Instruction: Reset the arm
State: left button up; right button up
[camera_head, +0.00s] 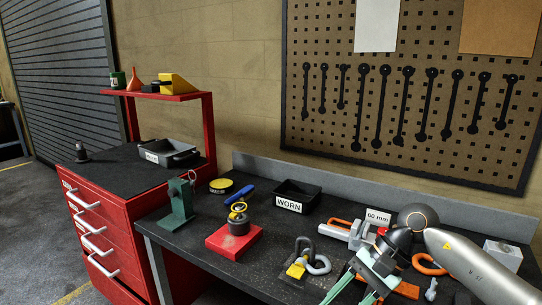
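My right arm (480,268) comes in from the right edge, low over the workbench. Its dark wrist leads to my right gripper (352,292), which points down and left at the bottom of the head view. Its two pale green fingers are spread apart, and I see nothing held between them. The fingertips are close to the lower picture edge. My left gripper is not in view.
The bench holds a red block with a brass-topped weight (238,220), a green stand (181,205), a black WORN bin (297,196), a grey shackle (312,260), a grey clamp-like tool (350,232) and orange rings (430,264). A red cabinet (120,240) stands left; a pegboard (420,90) hangs behind.

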jog(key=s+a+r+m+t+y, duration=0.1)
jog(key=s+a+m+t+y, duration=0.1)
jog(key=a+m+y, duration=0.5)
jog(key=s+a+r+m+t+y, duration=0.1)
jog(key=s+a+r+m+y, duration=0.1)
jog(key=a+m+y, duration=0.5)
jog(key=w+d+f+n+t+h+p, duration=0.1)
jog(key=d+f+n+t+h, duration=0.7)
jog(key=n, duration=1)
jog(key=d+f+n+t+h, duration=0.5)
jog(key=f+n+t+h, duration=0.3)
jog(key=n, duration=1)
jog(key=s+d+f+m+g+h, duration=0.1)
jog(key=s+d+f+m+g, duration=0.1)
jog(key=s+f+m, duration=0.3)
jog(key=s+d+f+m+g+h, duration=0.2)
jog(key=s+f+m+g, duration=0.3)
jog(key=s+f, duration=0.3)
notch_tip(320, 180, down, 2)
jog(key=shift+s+d+f+m+p, duration=0.15)
jog(key=shift+s+d+m+p, duration=0.15)
jog(key=shift+d, duration=0.5)
